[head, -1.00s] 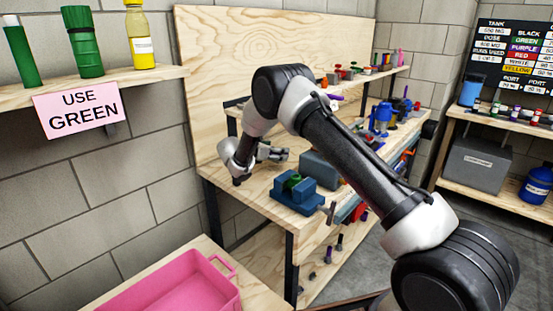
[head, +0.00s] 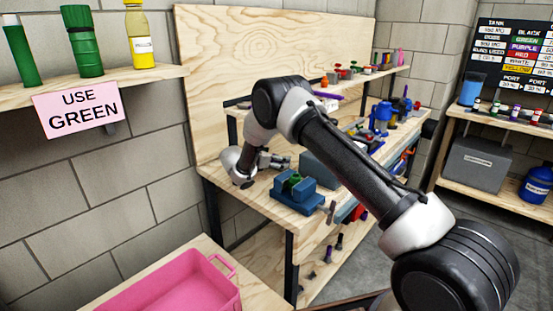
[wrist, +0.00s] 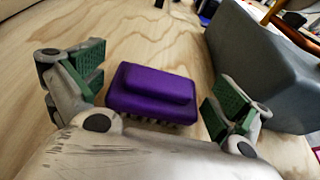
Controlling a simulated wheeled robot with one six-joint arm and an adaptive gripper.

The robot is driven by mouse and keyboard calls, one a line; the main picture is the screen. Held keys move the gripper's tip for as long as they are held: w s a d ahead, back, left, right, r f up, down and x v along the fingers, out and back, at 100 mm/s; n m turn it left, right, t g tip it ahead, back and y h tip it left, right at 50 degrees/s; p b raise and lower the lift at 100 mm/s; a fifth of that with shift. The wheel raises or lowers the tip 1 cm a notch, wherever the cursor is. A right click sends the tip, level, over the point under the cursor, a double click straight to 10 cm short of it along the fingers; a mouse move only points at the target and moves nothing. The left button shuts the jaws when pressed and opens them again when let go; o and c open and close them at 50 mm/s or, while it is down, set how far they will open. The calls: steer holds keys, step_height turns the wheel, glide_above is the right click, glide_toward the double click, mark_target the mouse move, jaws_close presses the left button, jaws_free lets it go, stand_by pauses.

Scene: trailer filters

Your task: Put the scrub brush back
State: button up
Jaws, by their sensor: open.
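A purple scrub brush (wrist: 152,92) with pale bristles along its near lower edge lies on the wooden bench top (wrist: 140,30) in the wrist view. My gripper (wrist: 158,86) is open, with one green-padded finger on each side of the brush. There is a gap between the brush and the right finger, and a narrower one at the left finger. In the head view my gripper (head: 276,161) is low over the bench's left end, and I cannot make out the brush there.
A grey box (wrist: 262,62) stands just right of my gripper. A blue vise (head: 297,193) is on the bench's front edge. A pink tub (head: 172,292) sits lower left.

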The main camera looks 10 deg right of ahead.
steer(key=shift+r, duration=0.2)
steer(key=v, duration=1.2)
steer(key=shift+a, duration=0.1)
